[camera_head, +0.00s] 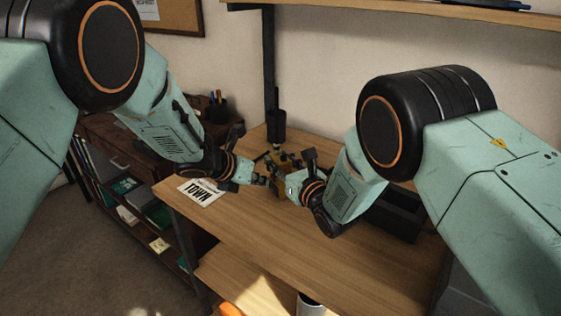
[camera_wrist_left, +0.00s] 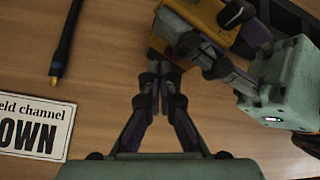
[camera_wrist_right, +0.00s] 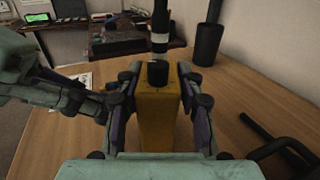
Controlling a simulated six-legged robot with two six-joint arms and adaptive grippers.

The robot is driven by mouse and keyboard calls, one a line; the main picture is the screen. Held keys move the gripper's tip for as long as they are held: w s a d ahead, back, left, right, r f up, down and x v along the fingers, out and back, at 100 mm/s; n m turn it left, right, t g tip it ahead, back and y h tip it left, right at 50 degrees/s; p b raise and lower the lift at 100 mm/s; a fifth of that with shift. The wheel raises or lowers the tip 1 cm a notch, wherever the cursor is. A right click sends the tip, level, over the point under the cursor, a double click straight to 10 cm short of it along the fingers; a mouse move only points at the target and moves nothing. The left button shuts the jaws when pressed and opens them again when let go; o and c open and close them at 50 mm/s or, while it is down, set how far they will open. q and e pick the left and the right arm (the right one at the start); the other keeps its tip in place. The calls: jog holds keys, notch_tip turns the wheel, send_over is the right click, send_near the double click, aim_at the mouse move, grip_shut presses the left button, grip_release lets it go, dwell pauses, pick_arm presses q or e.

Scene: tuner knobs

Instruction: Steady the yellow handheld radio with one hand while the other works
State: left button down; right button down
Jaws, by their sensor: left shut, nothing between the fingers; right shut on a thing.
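The yellow handheld radio (camera_head: 283,188) stands on the wooden desk, partly hidden by my grippers in the head view. In the right wrist view its yellow body (camera_wrist_right: 160,125) is upright, with a black knob and a dark antenna on top. My right gripper (camera_wrist_right: 159,80) is shut on the radio, one finger on each side. My left gripper (camera_wrist_left: 160,72) is shut and empty, its fingertips together just beside the radio's yellow body (camera_wrist_left: 185,18) in the left wrist view. I cannot tell whether they touch it. A card (camera_head: 201,192) with large lettering lies left of the radio.
A dark stick with an orange tip (camera_wrist_left: 65,40) lies near the card. A black cup (camera_wrist_right: 208,42) stands behind the radio. A black tray (camera_head: 397,216) and a black frame (camera_wrist_right: 285,145) sit to the right. The desk's front is clear.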

pick_arm(q)
jog(key=shift+w+d, duration=0.2)
jog(key=shift+d, duration=0.15)
dwell(0.8)
jog(key=shift+s+a, duration=0.4)
jog(key=shift+a, duration=0.4)
jog(key=shift+s+a, duration=0.5)
jog(key=shift+a, duration=0.35)
jog(key=shift+s+a, duration=0.55)
jog(key=shift+a, duration=0.35)
jog(key=shift+s+a, duration=0.5)
jog(key=shift+a, duration=0.35)
pick_arm(e)
jog(key=c, duration=0.8)
grip_release()
jog(key=shift+o, duration=0.2)
